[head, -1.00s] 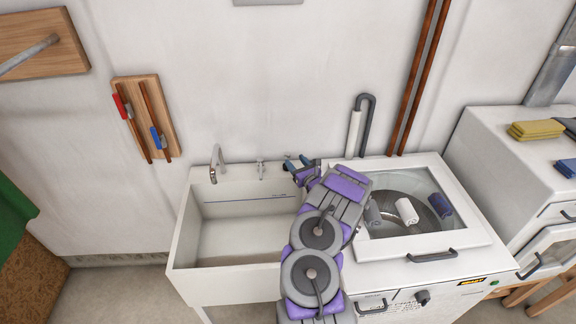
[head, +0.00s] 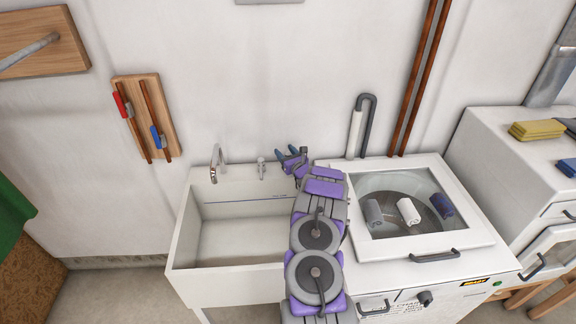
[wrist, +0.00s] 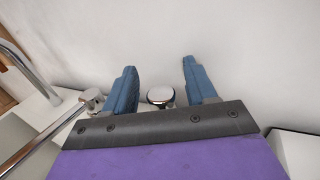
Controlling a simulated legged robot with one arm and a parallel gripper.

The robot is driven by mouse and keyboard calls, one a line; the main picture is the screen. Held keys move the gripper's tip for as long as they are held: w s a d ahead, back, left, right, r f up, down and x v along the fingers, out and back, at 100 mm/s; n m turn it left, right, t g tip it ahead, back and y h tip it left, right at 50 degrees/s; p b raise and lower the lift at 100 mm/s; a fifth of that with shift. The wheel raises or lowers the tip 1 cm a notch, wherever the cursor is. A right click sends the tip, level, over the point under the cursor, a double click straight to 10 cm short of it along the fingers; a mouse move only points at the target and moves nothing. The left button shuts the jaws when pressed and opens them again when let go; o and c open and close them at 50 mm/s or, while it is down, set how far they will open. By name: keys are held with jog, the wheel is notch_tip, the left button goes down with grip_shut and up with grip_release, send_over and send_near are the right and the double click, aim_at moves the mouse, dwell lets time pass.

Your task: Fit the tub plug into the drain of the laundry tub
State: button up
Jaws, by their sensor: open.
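The white laundry tub (head: 185,235) stands left of the washer, its basin partly hidden behind my arm. I cannot make out its drain. My gripper (head: 289,153) is over the right end of the tub's back ledge, near the wall. In the wrist view its two blue fingers (wrist: 159,66) are apart. A round, chrome-topped piece (wrist: 160,95), which looks like the tub plug, shows between and below them. The fingers do not seem to touch it. My gripper hides this piece in the head view.
A chrome spout (head: 214,163) and a small tap (head: 262,167) stand on the back ledge, left of my gripper. The washer (head: 470,245) with rolled towels under its lid is on the right. A grey pipe (head: 369,125) rises behind it.

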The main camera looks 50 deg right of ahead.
jog(key=shift+d, duration=0.1)
jog(key=c, duration=0.7)
grip_shut()
jog(key=shift+r, duration=0.1)
